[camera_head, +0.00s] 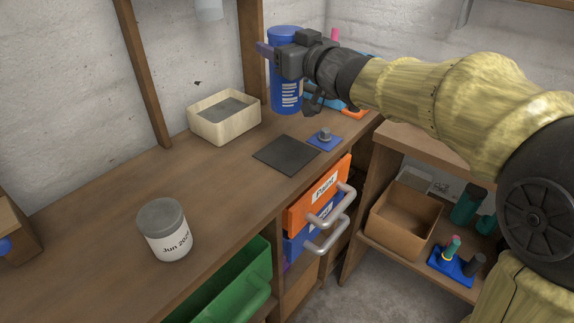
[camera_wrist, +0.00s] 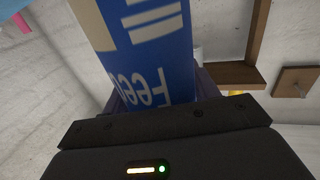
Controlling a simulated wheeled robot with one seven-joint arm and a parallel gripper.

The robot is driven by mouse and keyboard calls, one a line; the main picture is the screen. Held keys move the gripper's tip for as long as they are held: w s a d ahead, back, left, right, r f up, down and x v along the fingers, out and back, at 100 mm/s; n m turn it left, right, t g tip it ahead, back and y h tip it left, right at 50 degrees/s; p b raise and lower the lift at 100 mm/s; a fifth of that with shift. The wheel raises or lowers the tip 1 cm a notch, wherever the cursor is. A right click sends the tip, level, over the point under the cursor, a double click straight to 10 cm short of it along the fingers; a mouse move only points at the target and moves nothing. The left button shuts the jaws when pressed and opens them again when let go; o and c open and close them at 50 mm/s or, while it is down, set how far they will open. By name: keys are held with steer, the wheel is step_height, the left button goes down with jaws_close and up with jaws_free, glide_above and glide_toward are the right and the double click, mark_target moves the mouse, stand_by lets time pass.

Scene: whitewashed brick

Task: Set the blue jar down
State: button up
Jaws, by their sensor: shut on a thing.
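The blue jar (camera_head: 285,97) is a tall blue cylinder with a pale printed label, at the back of the wooden workbench. My gripper (camera_head: 277,49) is shut on it near its top. In the wrist view the blue jar (camera_wrist: 150,50) fills the upper middle, with its label lettering reading "Fee" upside down. The jar looks upright in the head view. Whether its base touches the bench (camera_head: 110,200) I cannot tell. My fingers are mostly hidden by the jar and the gripper body.
A cream box (camera_head: 224,127) stands left of the jar. A dark flat mat (camera_head: 286,155) and a small blue piece with a grey knob (camera_head: 325,138) lie in front. A grey-lidded white jar (camera_head: 165,230) stands nearer. Blue and orange items lie right of the jar. The bench's left-middle is clear.

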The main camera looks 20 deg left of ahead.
mark_target(282, 102)
steer(key=shift+f+b, duration=0.45)
steer(key=shift+f, duration=0.5)
steer(key=shift+f+b, duration=1.45)
steer(key=shift+f, duration=1.15)
step_height(282, 102, down, 5)
steer(key=b, duration=0.3)
steer(key=o, duration=1.3)
steer(key=shift+s+a, duration=0.1)
